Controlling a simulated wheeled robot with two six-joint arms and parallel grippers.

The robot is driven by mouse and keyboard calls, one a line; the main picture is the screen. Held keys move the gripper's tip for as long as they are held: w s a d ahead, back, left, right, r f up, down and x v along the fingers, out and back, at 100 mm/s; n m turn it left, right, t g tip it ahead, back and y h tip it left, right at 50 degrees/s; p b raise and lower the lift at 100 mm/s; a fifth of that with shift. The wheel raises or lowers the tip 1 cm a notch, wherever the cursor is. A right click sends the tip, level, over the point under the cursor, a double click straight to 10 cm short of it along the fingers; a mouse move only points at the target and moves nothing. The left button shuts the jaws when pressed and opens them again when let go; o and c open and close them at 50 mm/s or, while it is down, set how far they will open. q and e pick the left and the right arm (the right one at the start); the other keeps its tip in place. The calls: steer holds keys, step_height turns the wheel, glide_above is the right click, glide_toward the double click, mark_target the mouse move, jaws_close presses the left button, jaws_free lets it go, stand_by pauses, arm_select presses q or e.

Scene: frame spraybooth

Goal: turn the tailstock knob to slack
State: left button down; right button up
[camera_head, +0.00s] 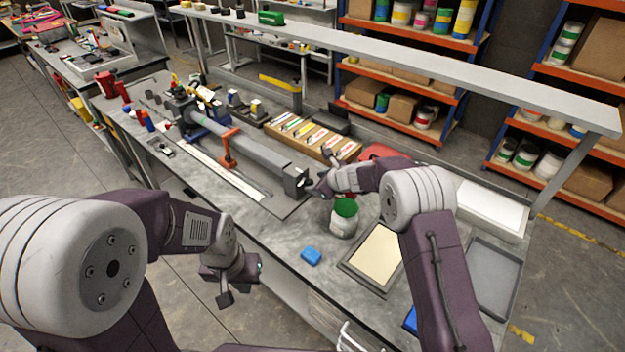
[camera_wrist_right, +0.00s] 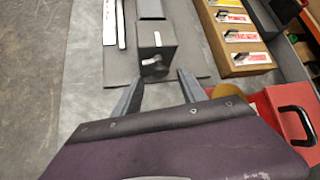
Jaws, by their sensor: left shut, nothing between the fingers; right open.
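The tailstock is a dark grey block (camera_head: 297,180) at the near end of the long grey bar fixture (camera_head: 245,148) on the bench. In the right wrist view, the block (camera_wrist_right: 154,40) has a white mark on its end face, and a small knob with a pale bar (camera_wrist_right: 154,61) below it. My right gripper (camera_wrist_right: 159,80) is open, its fingers either side of the knob and apparently short of it. In the head view, the right gripper (camera_head: 313,187) partly hides the knob. My left gripper (camera_head: 235,280) is shut and empty, off the bench's front edge.
A wooden box of labelled cards (camera_head: 312,135) and a red case (camera_wrist_right: 285,118) stand beside the fixture.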

mark_target(311, 182)
steer(key=p+x, duration=0.1)
steer(key=x, duration=0.3)
steer(key=shift+w+a+r, duration=0.1)
steer(key=shift+r, duration=0.05)
steer(key=shift+c, duration=0.3)
